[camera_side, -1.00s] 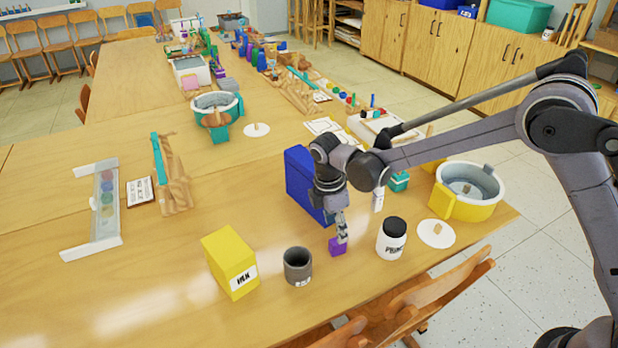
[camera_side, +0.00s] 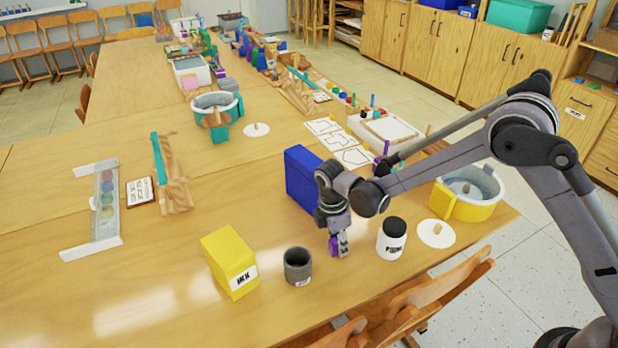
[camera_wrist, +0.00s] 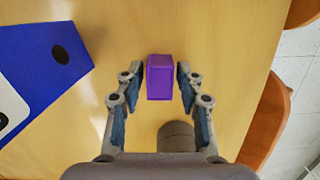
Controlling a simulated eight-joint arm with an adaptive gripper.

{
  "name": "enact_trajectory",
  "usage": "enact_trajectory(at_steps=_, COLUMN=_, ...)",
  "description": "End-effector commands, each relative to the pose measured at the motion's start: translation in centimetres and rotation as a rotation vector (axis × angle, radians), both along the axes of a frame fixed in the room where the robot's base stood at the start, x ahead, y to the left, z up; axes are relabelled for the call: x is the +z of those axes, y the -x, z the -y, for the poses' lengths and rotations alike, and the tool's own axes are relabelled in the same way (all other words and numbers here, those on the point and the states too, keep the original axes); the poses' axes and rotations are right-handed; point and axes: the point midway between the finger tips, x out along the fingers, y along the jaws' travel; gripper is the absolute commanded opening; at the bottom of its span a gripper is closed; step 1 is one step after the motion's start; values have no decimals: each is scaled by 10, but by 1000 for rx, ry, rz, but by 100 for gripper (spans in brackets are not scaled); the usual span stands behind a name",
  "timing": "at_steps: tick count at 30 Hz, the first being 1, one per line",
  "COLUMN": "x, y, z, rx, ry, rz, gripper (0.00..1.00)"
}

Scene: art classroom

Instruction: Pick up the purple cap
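The purple cap (camera_side: 333,246) is a small block on the near part of the table, between the grey cup and the white jar. In the wrist view the cap (camera_wrist: 160,77) lies between the two fingertips of my gripper (camera_wrist: 160,80), with a thin gap showing on each side. My gripper (camera_side: 338,244) points down at the cap in the side view, its fingers at table height and hiding part of it. The gripper is open around the cap.
A grey cup (camera_side: 298,268) and a yellow ink box (camera_side: 230,262) stand to the left. A white jar with a black lid (camera_side: 391,240) stands close on the right. A blue box (camera_side: 300,178) is behind. The table's front edge and chairs are near.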

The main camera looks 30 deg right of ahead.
Motion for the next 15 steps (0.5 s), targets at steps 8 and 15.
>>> enact_trajectory(at_steps=8, x=0, y=0, z=0, rx=0, ry=0, rz=0, gripper=12)
enact_trajectory(at_steps=15, x=6, y=0, z=0, rx=0, ry=0, rz=0, gripper=12)
